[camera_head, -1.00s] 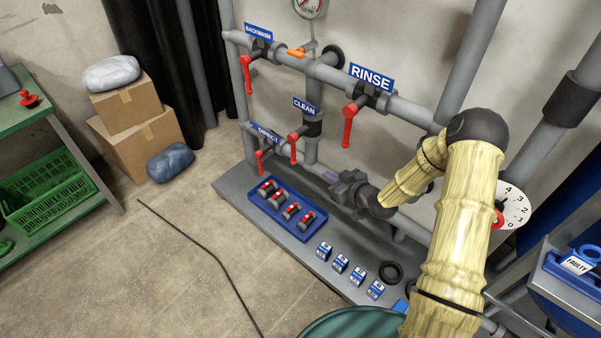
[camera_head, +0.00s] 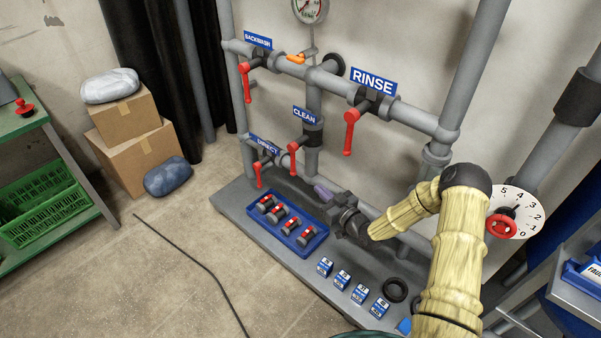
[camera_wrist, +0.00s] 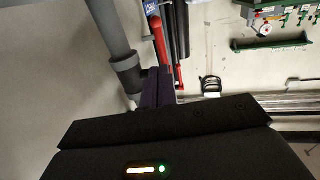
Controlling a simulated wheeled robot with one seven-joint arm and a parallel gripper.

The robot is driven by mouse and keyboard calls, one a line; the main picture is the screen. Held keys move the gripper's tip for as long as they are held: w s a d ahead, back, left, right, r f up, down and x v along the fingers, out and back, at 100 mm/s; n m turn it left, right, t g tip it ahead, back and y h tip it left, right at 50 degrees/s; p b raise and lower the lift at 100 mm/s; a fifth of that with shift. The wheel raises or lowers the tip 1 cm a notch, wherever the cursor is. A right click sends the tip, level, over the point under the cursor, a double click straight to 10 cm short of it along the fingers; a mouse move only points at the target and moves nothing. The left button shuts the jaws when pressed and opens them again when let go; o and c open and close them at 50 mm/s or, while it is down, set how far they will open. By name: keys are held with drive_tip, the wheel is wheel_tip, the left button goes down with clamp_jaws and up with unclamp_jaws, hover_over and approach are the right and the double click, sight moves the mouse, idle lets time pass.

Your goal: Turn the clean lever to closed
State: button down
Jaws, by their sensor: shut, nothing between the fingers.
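The clean lever (camera_head: 292,160) is a red handle hanging down from its valve, below and left of the blue CLEAN sign (camera_head: 304,115). My gripper (camera_head: 321,192) is shut and empty, a little to the right of the lever's lower end and apart from it in the head view. In the wrist view, my dark gripper fingers (camera_wrist: 160,88) are together, and a red handle (camera_wrist: 158,42) shows just beyond their tips. I cannot tell for sure which lever that is.
Red levers hang at BACKWASH (camera_head: 246,82), RINSE (camera_head: 350,132) and DIRECT (camera_head: 258,175). A blue tray (camera_head: 270,231) with several red-and-grey parts lies below my gripper. Grey pipes run around the levers. A dial (camera_head: 516,205) is at right.

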sight(294, 167)
drive_tip(key=b+x, duration=0.1)
drive_tip(key=x, duration=1)
drive_tip(key=shift+w+a+f+b, duration=0.2)
drive_tip(key=shift+a+f+b, duration=0.1)
drive_tip(key=shift+b, duration=0.6)
